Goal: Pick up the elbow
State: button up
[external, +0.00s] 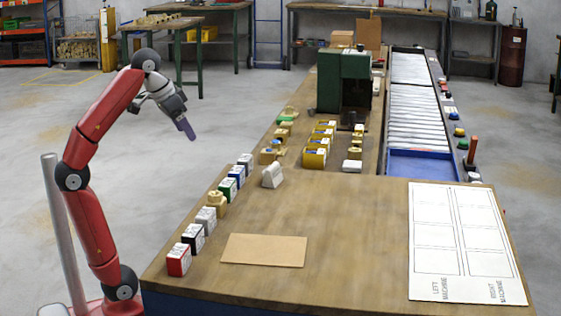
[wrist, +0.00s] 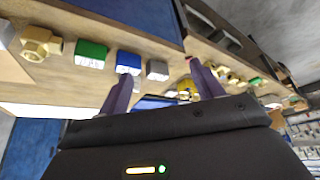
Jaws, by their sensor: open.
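A brass fitting (external: 216,202) stands in the row of small boxes along the left edge of the wooden bench. More brass pieces (external: 268,155) lie farther back. I cannot tell for sure which of them is the elbow. In the wrist view a brass fitting with hexagonal ends (wrist: 41,42) shows at the upper left. My gripper (external: 190,132) is raised in the air left of the bench, apart from all the parts. In the wrist view its two purple fingers (wrist: 160,72) are spread, with nothing held between them.
Red (external: 178,260), dark, grey, blue and green boxes stand close beside the fitting. A brown board (external: 264,250) lies on the bench front, and a white marked sheet (external: 466,240) lies at right. A green machine (external: 343,80) stands farther back.

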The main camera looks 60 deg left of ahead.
jog(key=d+m+p, duration=0.1)
jog(key=d+p, duration=0.1)
jog(key=d, duration=1.1)
jog(key=m+g+h+p, duration=0.1)
jog(key=m, duration=0.1)
send_near(215, 192)
jog(key=shift+n, duration=0.3)
jog(key=x, duration=0.5)
jog(key=shift+s+a+f, duration=0.1)
jog(key=shift+s+a, duration=0.05)
jog(key=shift+s, duration=0.2)
jog(key=x, duration=0.2)
jog(key=b+x, duration=0.1)
jog(key=x, duration=0.4)
jog(key=shift+w+b, duration=0.4)
jog(key=shift+w, duration=0.05)
jog(key=c, duration=1)
